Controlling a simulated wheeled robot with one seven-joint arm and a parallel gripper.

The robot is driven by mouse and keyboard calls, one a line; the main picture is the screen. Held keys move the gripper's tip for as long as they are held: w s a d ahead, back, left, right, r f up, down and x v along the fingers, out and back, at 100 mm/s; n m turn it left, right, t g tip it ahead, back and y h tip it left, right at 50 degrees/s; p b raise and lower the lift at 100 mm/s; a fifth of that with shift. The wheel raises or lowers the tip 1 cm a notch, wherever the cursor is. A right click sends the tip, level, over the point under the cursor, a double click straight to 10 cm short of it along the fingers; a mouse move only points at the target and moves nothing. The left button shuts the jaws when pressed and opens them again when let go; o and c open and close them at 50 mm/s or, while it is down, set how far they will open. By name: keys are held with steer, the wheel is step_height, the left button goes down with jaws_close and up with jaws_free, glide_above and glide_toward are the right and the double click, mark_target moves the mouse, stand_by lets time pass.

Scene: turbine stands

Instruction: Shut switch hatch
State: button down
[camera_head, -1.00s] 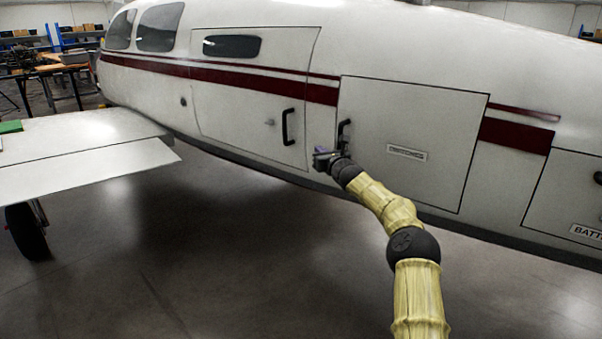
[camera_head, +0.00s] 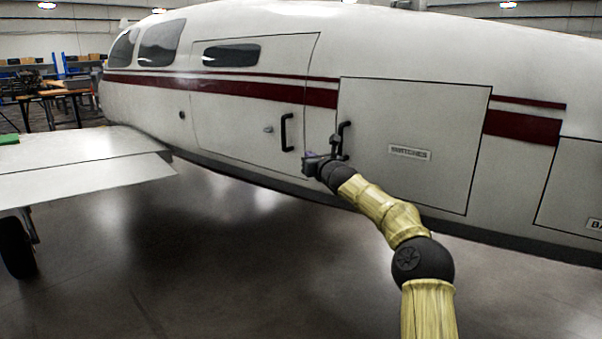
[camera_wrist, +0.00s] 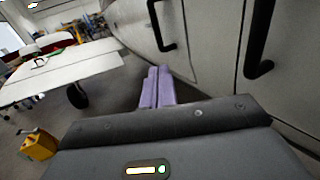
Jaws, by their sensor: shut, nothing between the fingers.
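The switch hatch (camera_head: 400,115) is a large white panel on the aircraft's side, labelled "SWITCHES". In the head view it looks flush with the fuselage, with a thin dark outline around it. Its black handle (camera_head: 342,138) is at its left edge; in the wrist view a black handle (camera_wrist: 259,40) shows at the upper right. My gripper (camera_head: 308,162) is just left of and below that handle. In the wrist view its purple fingers (camera_wrist: 158,87) are together with nothing between them, apart from the handles.
The cabin door (camera_head: 235,120) with its own black handle (camera_head: 287,132) is left of the hatch. A battery hatch (camera_head: 575,195) is at the right. The wing (camera_head: 80,165) reaches out at the left. The floor (camera_head: 200,270) below the fuselage is clear.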

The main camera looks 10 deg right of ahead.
steer(key=s+a+b, duration=0.4)
steer(key=b, duration=0.2)
stand_by(0.3)
